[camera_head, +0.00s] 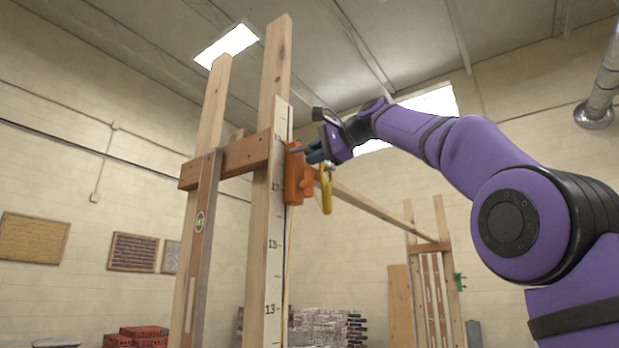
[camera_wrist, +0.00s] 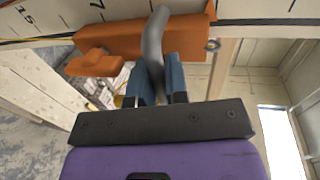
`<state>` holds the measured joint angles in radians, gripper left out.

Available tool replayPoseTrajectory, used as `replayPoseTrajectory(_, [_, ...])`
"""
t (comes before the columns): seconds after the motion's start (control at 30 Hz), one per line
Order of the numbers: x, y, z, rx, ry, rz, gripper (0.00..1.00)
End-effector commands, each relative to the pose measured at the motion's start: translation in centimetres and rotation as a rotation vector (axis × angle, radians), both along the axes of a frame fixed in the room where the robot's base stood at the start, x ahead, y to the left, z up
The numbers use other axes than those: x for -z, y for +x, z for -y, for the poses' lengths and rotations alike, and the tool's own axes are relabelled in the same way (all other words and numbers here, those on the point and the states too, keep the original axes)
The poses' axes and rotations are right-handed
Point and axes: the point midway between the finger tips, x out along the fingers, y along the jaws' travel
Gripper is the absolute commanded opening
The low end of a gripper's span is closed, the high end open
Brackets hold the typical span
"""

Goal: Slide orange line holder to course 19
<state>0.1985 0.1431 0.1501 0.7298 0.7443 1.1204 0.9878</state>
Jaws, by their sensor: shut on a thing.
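The orange line holder (camera_head: 293,178) sits against the numbered white scale (camera_head: 273,230) on the front wooden post. Its body spans roughly from the 17 mark up to near the upper mark, which is too small to read surely. In the wrist view the orange holder (camera_wrist: 110,42) lies across the top, along the scale (camera_wrist: 250,20). My gripper (camera_head: 312,152) is at the holder's upper right side. In the wrist view my gripper's blue fingers (camera_wrist: 162,82) are closed around a curved grey piece (camera_wrist: 154,45) in front of the holder.
A yellow clip-like thing (camera_head: 327,190) hangs just right of the holder. A second wooden frame (camera_head: 430,270) stands farther back. Brick stacks (camera_head: 325,327) lie low behind.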

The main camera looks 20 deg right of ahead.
Motion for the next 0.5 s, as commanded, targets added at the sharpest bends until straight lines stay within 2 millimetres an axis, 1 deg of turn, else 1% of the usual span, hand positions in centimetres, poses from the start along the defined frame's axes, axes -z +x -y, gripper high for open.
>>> replayPoseTrajectory(0.03, [-0.53, -0.54, 0.02, 0.002, -0.001, 0.005, 0.0])
replayPoseTrajectory(0.1, [-0.75, -0.87, 0.04, 0.003, -0.001, 0.002, 0.0])
replayPoseTrajectory(0.37, [-0.77, -0.93, 0.06, 0.003, -0.001, 0.0, 0.0])
replayPoseTrajectory(0.4, [-0.76, -0.92, 0.07, 0.003, -0.001, 0.0, 0.17])
replayPoseTrajectory(0.47, [-0.76, -0.92, 0.06, 0.003, -0.001, 0.0, 0.31])
replayPoseTrajectory(0.5, [-0.75, -0.9, 0.06, 0.003, -0.001, 0.0, 0.4])
